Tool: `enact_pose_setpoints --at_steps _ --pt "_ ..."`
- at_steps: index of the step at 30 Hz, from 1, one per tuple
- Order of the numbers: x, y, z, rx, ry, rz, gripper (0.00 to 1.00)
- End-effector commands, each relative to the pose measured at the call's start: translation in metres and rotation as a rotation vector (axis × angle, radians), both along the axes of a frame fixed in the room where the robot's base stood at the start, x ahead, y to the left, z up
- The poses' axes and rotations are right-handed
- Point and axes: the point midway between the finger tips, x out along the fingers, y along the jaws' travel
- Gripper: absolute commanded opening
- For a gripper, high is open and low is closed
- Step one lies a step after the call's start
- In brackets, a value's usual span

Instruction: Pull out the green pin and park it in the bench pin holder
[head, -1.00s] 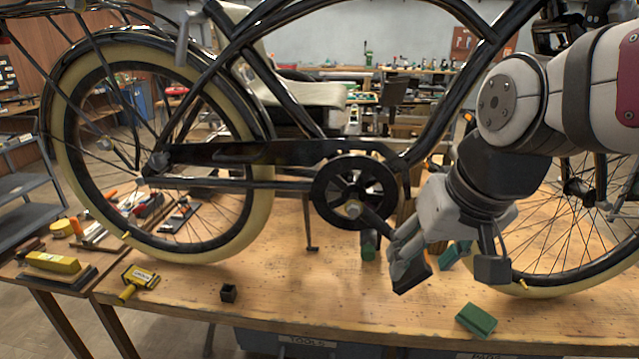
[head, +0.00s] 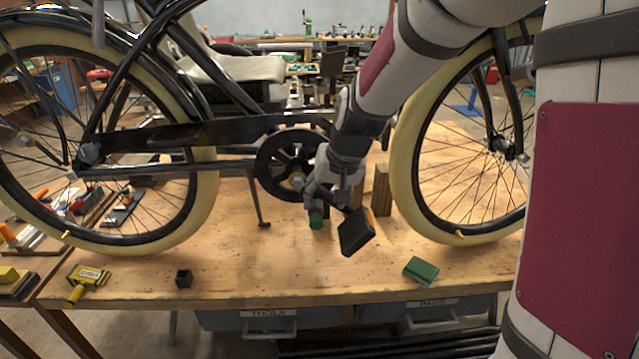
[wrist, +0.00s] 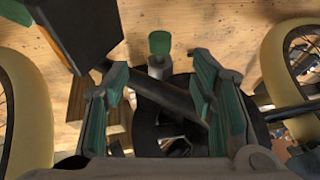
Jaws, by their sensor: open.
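The green pin (head: 316,218) shows as a short green cylinder just below and beside the crank. In the wrist view its green head (wrist: 160,43) sits on a grey metal piece, beyond my fingertips and roughly between them. My gripper (wrist: 158,78) is open, with green-padded fingers spread and nothing between the tips. In the head view my gripper (head: 325,190) is right above the pin and hides part of what is around it. A small black open-topped block (head: 183,278), apparently the pin holder, stands empty on the bench at front left.
The black pedal (head: 356,232) and its crank arm are close beside my gripper. The chainring (head: 285,165) is just behind. A wooden block (head: 382,190) stands to the right. A green block (head: 421,270) and yellow tool (head: 88,280) lie on the bench (head: 270,270); its front middle is clear.

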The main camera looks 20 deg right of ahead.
Motion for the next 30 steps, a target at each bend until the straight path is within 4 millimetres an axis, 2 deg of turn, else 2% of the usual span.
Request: enact_pose_setpoints --at_steps 1,6,15,21,30 --pt "0.004 0.001 -0.011 0.001 0.004 -0.001 0.51" --pt "0.016 0.003 -0.039 0.001 0.004 -0.001 0.51" --pt "0.035 0.006 -0.077 0.001 0.001 -0.001 0.51" --pt "0.04 0.007 -0.087 -0.001 -0.001 0.001 0.51" --pt "0.04 0.007 -0.088 -0.001 -0.001 0.001 0.49"
